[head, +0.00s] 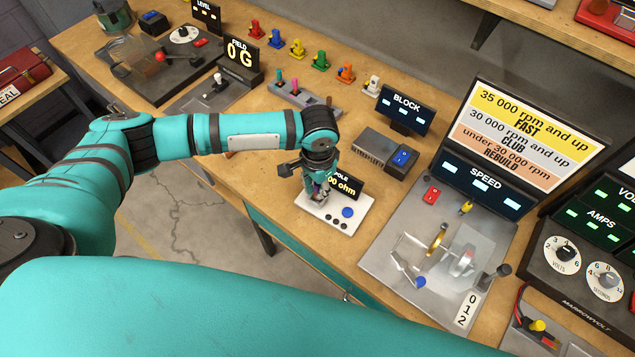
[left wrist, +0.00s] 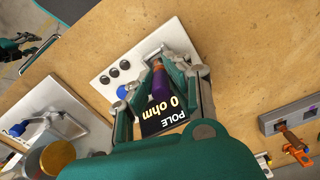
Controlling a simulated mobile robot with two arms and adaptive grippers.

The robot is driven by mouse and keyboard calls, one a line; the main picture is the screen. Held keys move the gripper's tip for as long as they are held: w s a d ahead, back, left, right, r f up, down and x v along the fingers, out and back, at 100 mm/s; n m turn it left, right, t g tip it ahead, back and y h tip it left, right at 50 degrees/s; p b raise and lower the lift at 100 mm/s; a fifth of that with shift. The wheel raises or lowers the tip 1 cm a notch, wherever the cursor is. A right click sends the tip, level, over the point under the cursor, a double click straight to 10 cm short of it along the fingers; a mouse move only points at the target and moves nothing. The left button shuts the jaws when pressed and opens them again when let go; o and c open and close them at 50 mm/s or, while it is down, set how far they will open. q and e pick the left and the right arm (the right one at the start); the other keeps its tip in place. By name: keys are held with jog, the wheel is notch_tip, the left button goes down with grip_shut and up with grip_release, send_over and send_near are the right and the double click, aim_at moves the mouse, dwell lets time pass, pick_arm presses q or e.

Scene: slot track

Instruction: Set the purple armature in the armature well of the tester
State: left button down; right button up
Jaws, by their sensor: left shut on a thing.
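The purple armature (left wrist: 160,86) is between the fingers of my left gripper (left wrist: 162,68), which is shut on it. In the head view my left gripper (head: 319,190) points down over the left part of the white tester plate (head: 362,214). The tester carries a blue button, several black knobs and a POLE display (head: 344,184) reading in ohm. The armature's copper-coloured end shows at the fingertips, close to the plate. The fingers hide the well, so I cannot tell whether the armature is in it. A teal and black part, perhaps my right gripper (left wrist: 30,46), shows small in the left wrist view.
The SPEED stand (head: 395,262) with a brass wheel and clear cover stands to the right. A grey BLOCK unit (head: 362,150) stands behind. A rack of coloured pegs (head: 291,94) sits back left. Bare bench top lies between the tester and the SPEED stand.

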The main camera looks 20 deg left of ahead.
pick_arm(q)
jog(key=shift+f, duration=0.55)
pick_arm(e)
jog(key=shift+d, duration=0.35)
pick_arm(q)
jog(key=shift+f, duration=0.2)
jog(key=c, duration=1.2)
grip_release()
pick_arm(e)
jog(key=shift+a, duration=0.1)
